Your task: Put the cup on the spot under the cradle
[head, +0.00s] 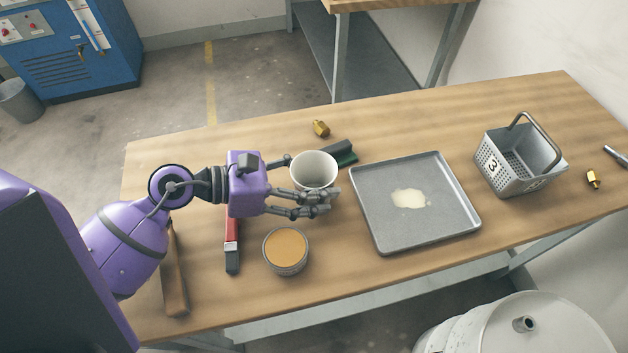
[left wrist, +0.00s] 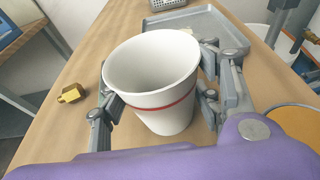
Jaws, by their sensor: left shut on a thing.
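A white cup (head: 314,168) is upright in my left gripper (head: 314,188), over the middle of the table and left of the grey tray. In the left wrist view the cup (left wrist: 152,75) is empty as far as I see, with a red band, and the fingers press on both its sides. I cannot tell whether its base touches the table. A pale cream spot (head: 408,198) lies in the tray (head: 375,225). I cannot make out a cradle above it. My right gripper is not in view.
An open tin (head: 285,250) with orange-tan contents stands in front of the gripper. A dark green object (head: 342,153) and a brass fitting (head: 321,128) lie behind the cup. A perforated basket (head: 493,172) marked 3 stands right of the tray. A red-and-black tool (head: 232,250) lies nearby.

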